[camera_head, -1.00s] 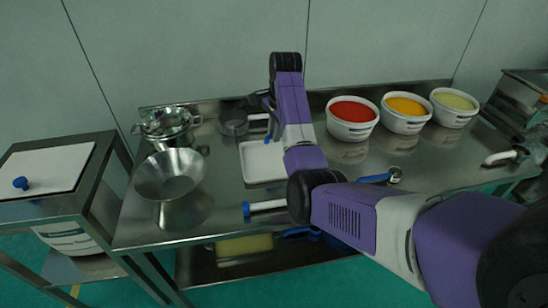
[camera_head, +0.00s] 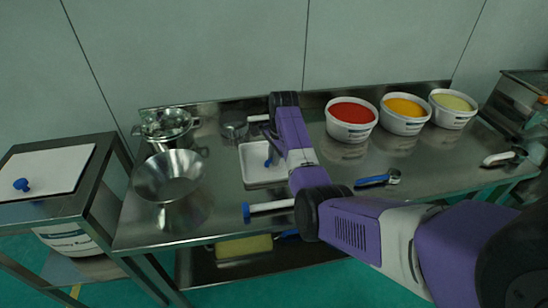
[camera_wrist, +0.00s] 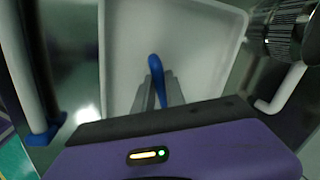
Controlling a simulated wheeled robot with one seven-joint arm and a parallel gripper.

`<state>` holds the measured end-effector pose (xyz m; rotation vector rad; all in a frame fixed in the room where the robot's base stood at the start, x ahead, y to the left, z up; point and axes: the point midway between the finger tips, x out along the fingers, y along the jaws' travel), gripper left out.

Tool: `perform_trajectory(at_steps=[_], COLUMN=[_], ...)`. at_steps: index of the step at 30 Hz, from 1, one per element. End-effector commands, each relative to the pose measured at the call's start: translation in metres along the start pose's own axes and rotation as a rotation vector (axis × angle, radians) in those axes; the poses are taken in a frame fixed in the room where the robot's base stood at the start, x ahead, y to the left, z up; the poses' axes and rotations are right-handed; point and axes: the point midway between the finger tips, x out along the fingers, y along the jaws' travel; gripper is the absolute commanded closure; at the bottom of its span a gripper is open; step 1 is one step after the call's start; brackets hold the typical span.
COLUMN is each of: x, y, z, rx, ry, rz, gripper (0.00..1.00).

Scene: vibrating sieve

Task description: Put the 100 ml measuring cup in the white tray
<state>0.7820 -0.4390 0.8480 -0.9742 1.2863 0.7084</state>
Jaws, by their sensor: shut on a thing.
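The white tray (camera_head: 246,180) lies on the steel table, and its inside also fills the middle of the wrist view (camera_wrist: 215,80). My gripper (camera_wrist: 160,90) is over the tray and shut on a narrow blue handle (camera_wrist: 155,66). The blue handle (camera_head: 268,162) also shows in front of the tray's inside in the head view. The rest of the held thing, including any cup, is hidden, so I cannot read its size or tell whether it touches the tray floor.
A metal pot (camera_head: 234,131) with a pale handle stands behind the tray. A white bar with a blue end (camera_head: 268,207) lies in front. A blue-handled scoop (camera_head: 376,180) lies to the right. A steel bowl (camera_head: 169,176) and a red-filled tub (camera_head: 351,117) flank the area.

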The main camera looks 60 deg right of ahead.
Motion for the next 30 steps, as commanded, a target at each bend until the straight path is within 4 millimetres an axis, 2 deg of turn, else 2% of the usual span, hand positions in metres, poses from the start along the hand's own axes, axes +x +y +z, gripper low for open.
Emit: perform_trajectory(at_steps=[4,5,7,8,20,23,30], x=[0.003,0.002,0.002,0.002,-0.004,-0.017,-0.065], y=[0.0,0.001,0.0,0.0,-0.001,-0.002,-0.001], z=[0.0,0.0,0.0,0.0,0.0,0.0,0.0], rx=[0.0,0.0,0.0,0.0,0.0,0.0,0.0], ry=[0.0,0.0,0.0,0.0,0.001,0.002,0.001], rz=[0.0,0.001,0.001,0.001,-0.002,-0.003,-0.004], gripper=[1.0,0.79,0.65,0.63,0.63,0.63,0.63])
